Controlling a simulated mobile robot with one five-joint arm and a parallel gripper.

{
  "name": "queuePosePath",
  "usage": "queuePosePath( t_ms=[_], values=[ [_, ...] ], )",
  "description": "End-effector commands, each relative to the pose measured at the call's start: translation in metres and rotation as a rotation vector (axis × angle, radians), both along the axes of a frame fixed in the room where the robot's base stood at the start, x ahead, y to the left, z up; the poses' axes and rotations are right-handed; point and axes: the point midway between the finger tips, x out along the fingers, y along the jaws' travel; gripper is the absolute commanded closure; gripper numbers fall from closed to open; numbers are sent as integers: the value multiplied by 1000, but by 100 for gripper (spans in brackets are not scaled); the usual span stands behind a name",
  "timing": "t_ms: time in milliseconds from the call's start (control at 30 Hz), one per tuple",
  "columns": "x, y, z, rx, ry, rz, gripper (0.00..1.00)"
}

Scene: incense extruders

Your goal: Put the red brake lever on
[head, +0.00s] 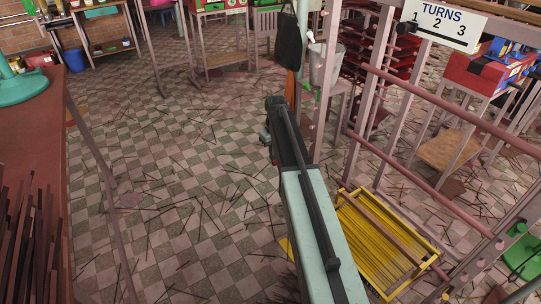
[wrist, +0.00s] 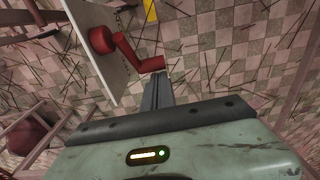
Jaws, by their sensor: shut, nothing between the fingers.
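In the wrist view a red brake lever (wrist: 125,48) has a round hub at a pale panel (wrist: 85,15) and a cranked arm running right to a blunt end. My gripper (wrist: 157,78) is shut and empty, its fingertips just below that blunt end. I cannot tell whether they touch it. In the head view my gripper (head: 275,104) reaches out above the tiled floor, and I cannot make out the lever there.
A metal frame with rails (head: 440,105) and a sign reading TURNS 1 2 3 (head: 440,22) stands at the right. A yellow rack (head: 385,250) is low beside my arm. A red-brown table (head: 35,130) is at the left. The tiled floor (head: 180,170) between is open, strewn with thin sticks.

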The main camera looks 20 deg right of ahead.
Motion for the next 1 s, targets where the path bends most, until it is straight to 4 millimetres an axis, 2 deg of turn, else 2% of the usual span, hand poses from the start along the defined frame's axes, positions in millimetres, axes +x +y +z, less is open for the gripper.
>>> queuePosePath(
  t_ms=[500,1000],
  values=[
    [-11,-1,-33,0,0,0,100],
    [-16,-2,-39,0,0,2,100]
  ],
)
